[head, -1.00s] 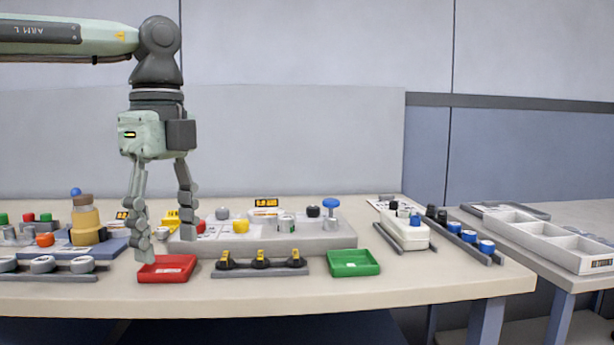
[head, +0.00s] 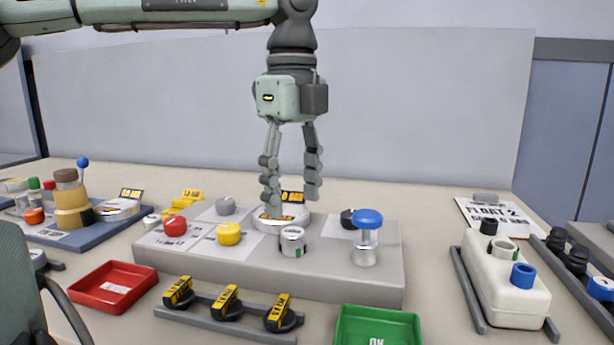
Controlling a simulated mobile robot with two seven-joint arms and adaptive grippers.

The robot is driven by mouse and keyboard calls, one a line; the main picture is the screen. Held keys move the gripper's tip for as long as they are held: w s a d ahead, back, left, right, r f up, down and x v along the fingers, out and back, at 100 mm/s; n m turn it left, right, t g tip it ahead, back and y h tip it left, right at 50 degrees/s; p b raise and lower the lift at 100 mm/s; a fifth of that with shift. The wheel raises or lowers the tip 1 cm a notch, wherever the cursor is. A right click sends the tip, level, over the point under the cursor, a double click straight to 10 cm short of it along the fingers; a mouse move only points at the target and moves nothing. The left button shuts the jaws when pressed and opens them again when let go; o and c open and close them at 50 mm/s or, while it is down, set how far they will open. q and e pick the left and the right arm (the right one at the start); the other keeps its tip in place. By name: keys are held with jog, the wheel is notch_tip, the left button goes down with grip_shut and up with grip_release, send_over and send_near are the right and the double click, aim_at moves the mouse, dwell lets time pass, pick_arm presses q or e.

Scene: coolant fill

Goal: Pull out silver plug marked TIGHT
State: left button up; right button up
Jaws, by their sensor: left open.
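A silver plug (head: 292,241) with a small green mark stands on the grey fixture block (head: 340,285), in front of the round white gauge (head: 268,219). I cannot read the word TIGHT on it. My left gripper (head: 294,199) hangs fingers down, open and empty, above the back of the block. Its fingertips appear above the silver plug and apart from it; one finger overlaps the gauge. A similar silver plug (head: 504,250) with a green mark sits in the white float body (head: 515,290) at right. My right gripper is not in view.
A red tray (head: 86,302), a green tray (head: 350,322) and black-yellow handles on a rail (head: 215,312) lie in front.

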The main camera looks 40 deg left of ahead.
aim_at(293, 231)
pick_arm(q)
notch_tip(293, 231, down, 5)
jog(key=shift+s+f, duration=0.1)
jog(key=shift+s, duration=0.05)
jog(key=shift+f, duration=0.6)
jog(key=c, duration=1.1)
jog(key=o, duration=0.4)
jog(key=c, duration=0.3)
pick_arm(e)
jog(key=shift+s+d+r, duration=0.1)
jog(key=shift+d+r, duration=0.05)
pick_arm(q)
jog(key=shift+r, duration=0.15)
